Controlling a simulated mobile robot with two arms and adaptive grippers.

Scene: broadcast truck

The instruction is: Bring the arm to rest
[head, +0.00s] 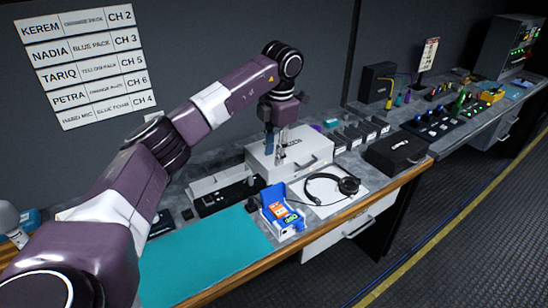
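My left arm reaches in from the left and bends down over the bench. Its gripper (277,145) points downward, just over or in front of a light grey box (310,150) with a handle on its front. Whether the fingertips touch the box cannot be told. The fingers are small and dark here, so their opening is unclear, and I see nothing clearly held. My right gripper is not in view.
A teal mat (205,258) lies bare at front left. A black case (397,152) sits to the right. A label sheet (88,65) hangs on the wall.

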